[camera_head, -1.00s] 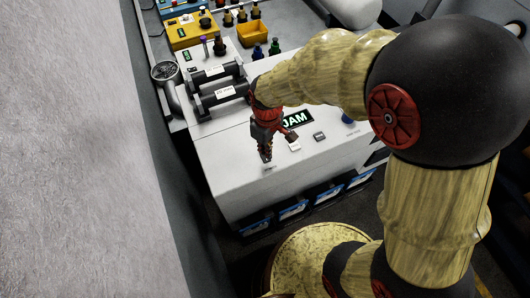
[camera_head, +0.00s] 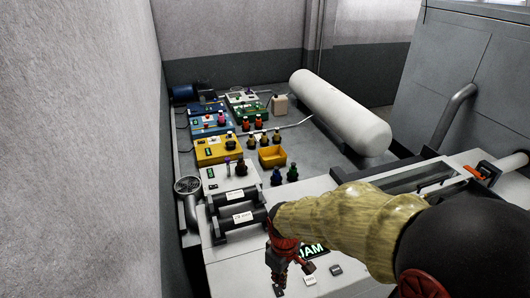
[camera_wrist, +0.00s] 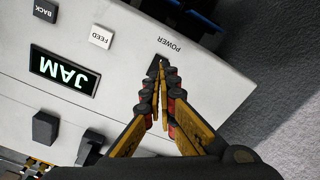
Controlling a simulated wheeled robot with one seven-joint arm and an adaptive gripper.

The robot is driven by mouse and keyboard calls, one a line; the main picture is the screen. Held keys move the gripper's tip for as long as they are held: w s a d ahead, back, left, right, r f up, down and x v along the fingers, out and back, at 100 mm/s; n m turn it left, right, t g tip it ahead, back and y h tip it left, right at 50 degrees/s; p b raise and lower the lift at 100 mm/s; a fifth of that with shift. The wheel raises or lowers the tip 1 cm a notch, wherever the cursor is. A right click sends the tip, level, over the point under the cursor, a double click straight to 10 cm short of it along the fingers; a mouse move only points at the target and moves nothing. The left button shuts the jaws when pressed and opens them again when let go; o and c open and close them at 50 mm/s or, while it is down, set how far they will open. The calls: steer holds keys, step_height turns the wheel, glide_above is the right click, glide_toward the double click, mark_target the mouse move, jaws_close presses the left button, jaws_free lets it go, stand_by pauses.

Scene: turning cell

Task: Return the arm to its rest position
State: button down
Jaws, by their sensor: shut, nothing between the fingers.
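My gripper (camera_head: 279,288) is over the front part of the white machine top, at the bottom of the head view. In the wrist view my gripper (camera_wrist: 160,68) has its two fingertips together, with nothing between them. The tips overlap a dark switch beside the word POWER (camera_wrist: 168,44); whether they touch it I cannot tell. My arm (camera_head: 350,222) reaches in from the lower right of the head view.
A lit JAM display (camera_wrist: 64,71), a FEED button (camera_wrist: 101,37) and a BACK button (camera_wrist: 45,11) sit on the machine top. A wall (camera_head: 80,150) stands at left.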

steer(key=shift+s+m, duration=0.15)
steer(key=shift+m, duration=0.15)
steer(key=s+d+f+m+t+b, duration=0.2)
steer(key=s+d+m+b, duration=0.2)
steer(key=b, duration=0.9)
steer(key=s+d+f+m+t+b, duration=0.1)
steer(key=s+d+m+t+b, duration=0.2)
steer(key=s+d+b, duration=0.5)
steer(key=m+b, duration=0.1)
steer(key=b, duration=0.4)
steer(key=shift+f+m+t, duration=0.3)
steer(key=shift+f, duration=0.1)
